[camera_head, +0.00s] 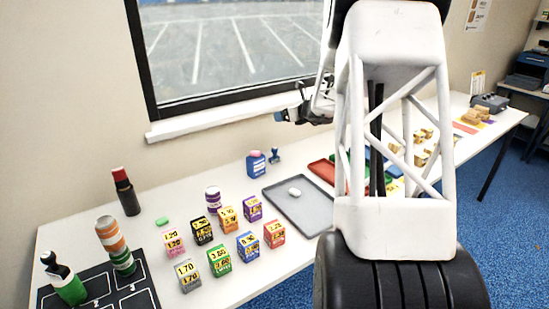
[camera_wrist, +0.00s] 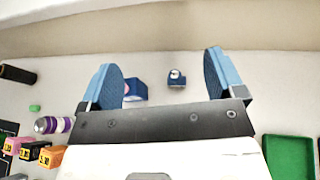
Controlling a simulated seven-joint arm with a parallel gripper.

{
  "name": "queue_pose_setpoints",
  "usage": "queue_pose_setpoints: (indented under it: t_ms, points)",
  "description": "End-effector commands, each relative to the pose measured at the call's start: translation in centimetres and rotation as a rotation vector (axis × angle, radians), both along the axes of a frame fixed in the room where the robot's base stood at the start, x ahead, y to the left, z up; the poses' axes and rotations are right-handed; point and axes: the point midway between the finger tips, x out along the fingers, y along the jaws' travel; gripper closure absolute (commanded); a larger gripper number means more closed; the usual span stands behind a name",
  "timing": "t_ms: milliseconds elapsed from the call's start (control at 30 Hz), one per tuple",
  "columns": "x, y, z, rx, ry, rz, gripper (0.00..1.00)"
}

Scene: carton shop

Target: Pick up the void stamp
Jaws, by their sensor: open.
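A small blue stamp (camera_head: 274,155) with a dark blue knobbed handle stands upright at the back of the white table, near the window wall. No "void" lettering is readable on it. In the wrist view the stamp (camera_wrist: 177,78) shows between my two blue fingers, right of their middle. My gripper (camera_wrist: 162,68) is open and empty. In the head view my gripper (camera_head: 283,117) hangs above the table by the window sill, higher than the stamp and apart from it.
A blue container with a pink top (camera_head: 256,165) stands just left of the stamp; it also shows beside my left finger (camera_wrist: 135,91). A grey tray (camera_head: 300,207) lies in front. Several numbered boxes (camera_head: 228,219) and a dark red-capped bottle (camera_head: 126,192) are left.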

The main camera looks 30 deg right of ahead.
Motion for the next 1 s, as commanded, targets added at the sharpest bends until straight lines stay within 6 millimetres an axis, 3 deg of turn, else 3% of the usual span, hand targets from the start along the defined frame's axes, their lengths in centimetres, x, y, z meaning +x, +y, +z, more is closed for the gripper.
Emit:
queue_pose_setpoints:
  t_ms: [400, 500, 700, 1000]
  points:
    - [0.0, 0.0, -14.9, 0.003, 0.003, 0.000, 0.12]
    - [0.0, 0.0, -17.3, 0.001, 0.001, 0.000, 0.12]
    - [0.0, 0.0, -19.3, -0.001, -0.001, 0.000, 0.12]
    - [0.0, 0.0, -19.3, -0.002, -0.001, 0.001, 0.12]
